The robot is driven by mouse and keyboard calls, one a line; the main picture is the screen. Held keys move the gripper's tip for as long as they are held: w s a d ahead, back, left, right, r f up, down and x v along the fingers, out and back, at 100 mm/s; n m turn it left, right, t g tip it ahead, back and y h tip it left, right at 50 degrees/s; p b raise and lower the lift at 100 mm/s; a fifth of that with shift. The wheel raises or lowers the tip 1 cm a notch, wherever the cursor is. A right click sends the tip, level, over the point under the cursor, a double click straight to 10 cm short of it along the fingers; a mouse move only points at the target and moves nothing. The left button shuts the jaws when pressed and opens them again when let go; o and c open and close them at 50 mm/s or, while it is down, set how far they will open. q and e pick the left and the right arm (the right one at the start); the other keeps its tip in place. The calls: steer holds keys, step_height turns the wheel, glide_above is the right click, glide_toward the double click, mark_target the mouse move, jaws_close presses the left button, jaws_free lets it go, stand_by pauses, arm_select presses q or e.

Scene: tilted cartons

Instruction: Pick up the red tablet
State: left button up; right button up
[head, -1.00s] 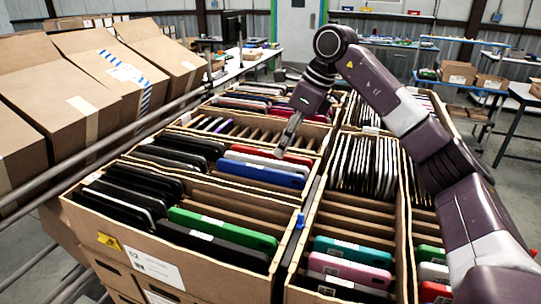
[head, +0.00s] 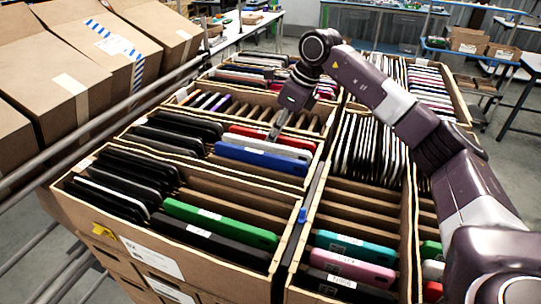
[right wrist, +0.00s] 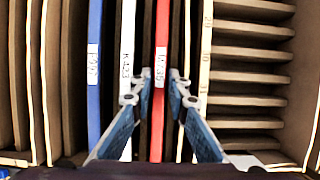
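The red tablet (head: 268,135) stands on edge in a slot of the middle carton, behind a white tablet (head: 262,148) and a blue tablet (head: 262,160). In the right wrist view the red tablet (right wrist: 161,50) runs upright between my right gripper's fingers and carries a white label. My right gripper (head: 274,132) is over these tablets; in the wrist view its two fingers (right wrist: 153,88) are apart, one on each side of the red tablet. The left finger overlaps the white tablet (right wrist: 127,60). Whether the fingers touch the red tablet is unclear. My left gripper is out of view.
A green tablet (head: 220,225) and several black tablets stand in the front carton. Carton walls and dividers stand close around the slots. A right-hand carton holds a teal tablet (head: 353,247) and a pink one (head: 352,269). Closed brown boxes (head: 50,75) lean at left.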

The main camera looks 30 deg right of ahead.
steer(key=c, duration=0.4)
jaws_close()
arm_select(q)
steer(key=shift+s+d, duration=0.2)
steer(key=shift+s, duration=0.4)
steer(key=shift+f, duration=0.1)
arm_select(e)
steer(key=shift+w+r, duration=0.1)
steer(key=shift+r, duration=0.05)
